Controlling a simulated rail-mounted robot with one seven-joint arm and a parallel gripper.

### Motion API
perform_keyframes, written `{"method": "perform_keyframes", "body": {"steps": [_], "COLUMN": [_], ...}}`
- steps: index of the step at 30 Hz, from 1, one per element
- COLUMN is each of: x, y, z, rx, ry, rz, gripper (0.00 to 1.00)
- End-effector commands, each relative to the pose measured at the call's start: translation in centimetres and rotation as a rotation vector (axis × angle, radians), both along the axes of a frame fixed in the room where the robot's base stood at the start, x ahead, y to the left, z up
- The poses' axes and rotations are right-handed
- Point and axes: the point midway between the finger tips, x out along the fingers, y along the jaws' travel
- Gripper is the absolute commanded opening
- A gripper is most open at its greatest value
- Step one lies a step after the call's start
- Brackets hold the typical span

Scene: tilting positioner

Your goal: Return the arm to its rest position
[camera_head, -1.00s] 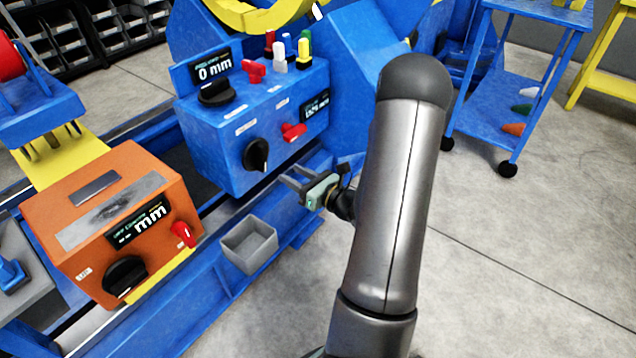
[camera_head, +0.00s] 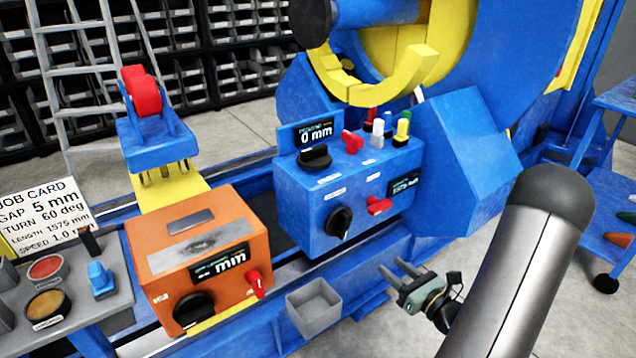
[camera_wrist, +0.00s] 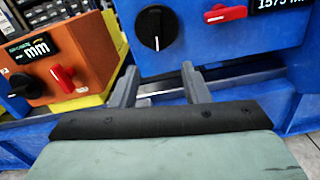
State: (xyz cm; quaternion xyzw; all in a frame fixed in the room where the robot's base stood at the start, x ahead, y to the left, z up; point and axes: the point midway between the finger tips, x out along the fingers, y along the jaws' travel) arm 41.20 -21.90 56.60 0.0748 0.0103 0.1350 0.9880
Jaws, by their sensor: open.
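My gripper (camera_head: 395,272) is in the head view, right of the small grey bin and in front of the blue control box (camera_head: 345,190). Its two fingers are apart with nothing between them; the wrist view shows the open gripper (camera_wrist: 158,82) pointing at the lower part of the blue box (camera_wrist: 185,40). My arm comes in from the lower right. The orange box (camera_head: 205,250) stands to the left, with a black knob and a red lever; it also shows in the wrist view (camera_wrist: 75,35). My gripper touches neither box, as far as I can see.
A grey open bin (camera_head: 314,308) hangs at the front rail below the blue box. A job card (camera_head: 45,215) and a grey side table with buttons (camera_head: 80,300) stand at left. A blue cart (camera_head: 610,190) is at right. Open floor lies around my arm.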

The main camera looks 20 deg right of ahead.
Motion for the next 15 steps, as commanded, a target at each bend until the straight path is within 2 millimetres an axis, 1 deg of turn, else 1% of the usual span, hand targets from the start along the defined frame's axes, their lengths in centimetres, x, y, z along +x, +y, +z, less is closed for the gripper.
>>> {"method": "perform_keyframes", "body": {"steps": [2,4,5,7,8,9,11,12,14,15], "x": [0.0,0.2,0.3,0.7,0.8,0.8,0.5,0.0,-1.2,-2.4], "y": [0.1,0.8,1.3,3.5,4.8,6.8,10.4,12.8,16.4,18.7], "z": [0.1,1.0,1.6,3.9,5.1,6.9,9.9,12.0,14.9,16.8], "rx": [-0.002,-0.014,-0.025,-0.063,-0.086,-0.126,-0.201,-0.262,-0.364,-0.44], "ry": [0.0,-0.001,-0.001,0.0,0.0,0.001,-0.001,-0.002,-0.008,-0.014], "rz": [0.004,0.032,0.055,0.144,0.197,0.278,0.427,0.537,0.709,0.828], "gripper": [0.42,0.42,0.42,0.42,0.42,0.42,0.42,0.42,0.42,0.42]}}
